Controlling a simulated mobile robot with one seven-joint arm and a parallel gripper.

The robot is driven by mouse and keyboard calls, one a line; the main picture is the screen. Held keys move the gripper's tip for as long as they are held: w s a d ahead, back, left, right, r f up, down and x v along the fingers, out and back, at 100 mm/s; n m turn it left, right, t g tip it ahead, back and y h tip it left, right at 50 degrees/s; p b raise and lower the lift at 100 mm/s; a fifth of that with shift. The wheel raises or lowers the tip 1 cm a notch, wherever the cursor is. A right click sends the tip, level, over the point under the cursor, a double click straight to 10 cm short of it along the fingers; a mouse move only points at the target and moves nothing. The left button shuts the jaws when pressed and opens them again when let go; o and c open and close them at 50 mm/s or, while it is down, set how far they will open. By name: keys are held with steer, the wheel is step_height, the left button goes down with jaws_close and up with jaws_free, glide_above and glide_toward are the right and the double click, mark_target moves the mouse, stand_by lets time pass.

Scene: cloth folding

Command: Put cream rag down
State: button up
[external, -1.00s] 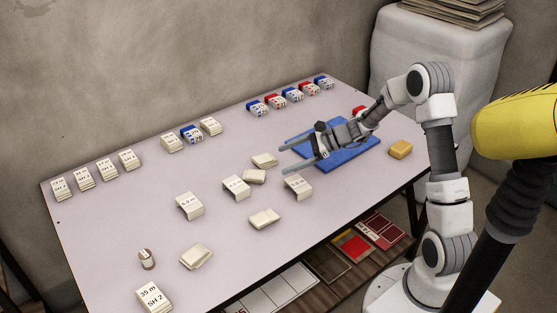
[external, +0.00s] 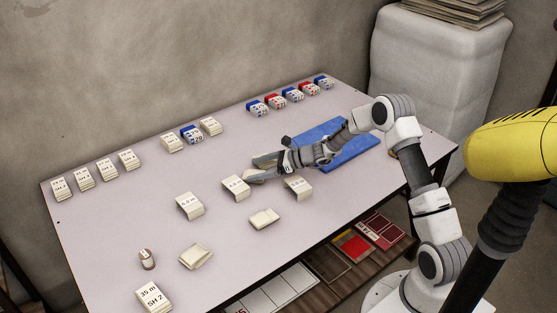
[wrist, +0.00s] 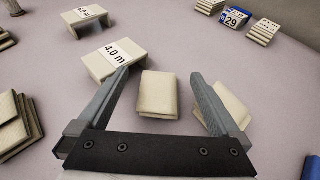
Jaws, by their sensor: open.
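A folded cream rag (wrist: 158,95) lies flat on the table, between the fingers of my gripper (wrist: 160,77) in the wrist view. Clear gaps show on both sides of it, so the fingers appear not to touch it. My gripper is open and low over the table, and it also shows in the external view (external: 256,170), where it partly covers this rag. A second cream rag (wrist: 229,104) lies just right of it, partly hidden behind the right finger. Another cream rag (external: 264,218) lies nearer the front edge.
A white stand marked 4.0 m (wrist: 113,60) is close to the left finger. More stands, such as the 5.0 m one (external: 189,205), are further left. A blue mat (external: 352,150) lies under my forearm. Several stacks and blue and red packs (external: 293,95) line the back edge.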

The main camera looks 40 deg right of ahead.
mark_target(246, 173)
steer(key=shift+f+b+x, duration=0.15)
steer(key=shift+b+x, duration=0.3)
steer(key=shift+x, duration=0.95)
steer(key=shift+f+b+x, duration=0.2)
steer(key=shift+b+x, duration=0.25)
steer(key=shift+x, duration=0.95)
steer(key=shift+d, duration=0.2)
steer(key=shift+s+f, duration=0.1)
steer(key=shift+f, duration=0.05)
steer(key=c, duration=1.5)
